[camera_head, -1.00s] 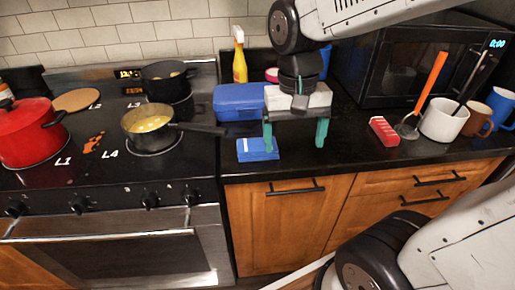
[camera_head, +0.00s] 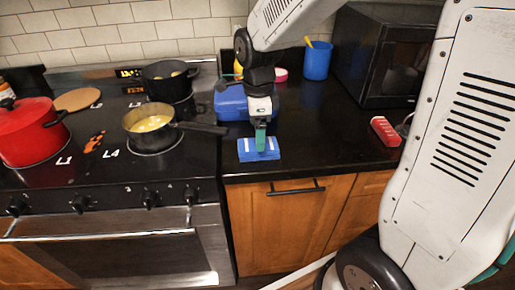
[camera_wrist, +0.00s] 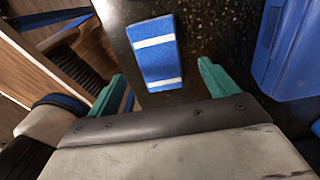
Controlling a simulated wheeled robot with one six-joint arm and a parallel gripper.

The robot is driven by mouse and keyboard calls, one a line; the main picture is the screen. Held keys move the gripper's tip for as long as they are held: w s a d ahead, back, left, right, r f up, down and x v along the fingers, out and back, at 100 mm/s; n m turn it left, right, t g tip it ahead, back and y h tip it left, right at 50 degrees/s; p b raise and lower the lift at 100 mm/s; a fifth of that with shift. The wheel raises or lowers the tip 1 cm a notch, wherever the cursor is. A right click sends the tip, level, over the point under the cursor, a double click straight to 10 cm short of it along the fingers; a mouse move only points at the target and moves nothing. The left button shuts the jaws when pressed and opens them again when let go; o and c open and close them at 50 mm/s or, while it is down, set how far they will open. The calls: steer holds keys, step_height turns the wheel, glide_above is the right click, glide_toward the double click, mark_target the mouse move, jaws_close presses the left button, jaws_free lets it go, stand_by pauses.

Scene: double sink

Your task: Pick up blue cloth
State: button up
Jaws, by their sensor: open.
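The blue cloth (camera_head: 271,155) with white stripes lies flat on the black counter near its front edge, just right of the stove. It also shows in the wrist view (camera_wrist: 157,60), ahead of and between my fingers. My gripper (camera_head: 260,138) is above the cloth in the head view, seen edge-on, with its green fingers pointing down. In the wrist view my gripper (camera_wrist: 160,85) has its green fingers wide apart with nothing between them. I cannot tell the exact height above the cloth.
A blue box (camera_head: 232,103) stands just behind the cloth. A pan (camera_head: 150,122) has its handle reaching toward the counter. A red block (camera_head: 385,131) and a blue cup (camera_head: 317,61) are to the right. The counter between cloth and red block is clear.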

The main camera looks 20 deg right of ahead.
step_height(320, 180, down, 5)
steer(key=shift+d+f, duration=0.1)
steer(key=c, duration=1.2)
steer(key=shift+o, duration=0.2)
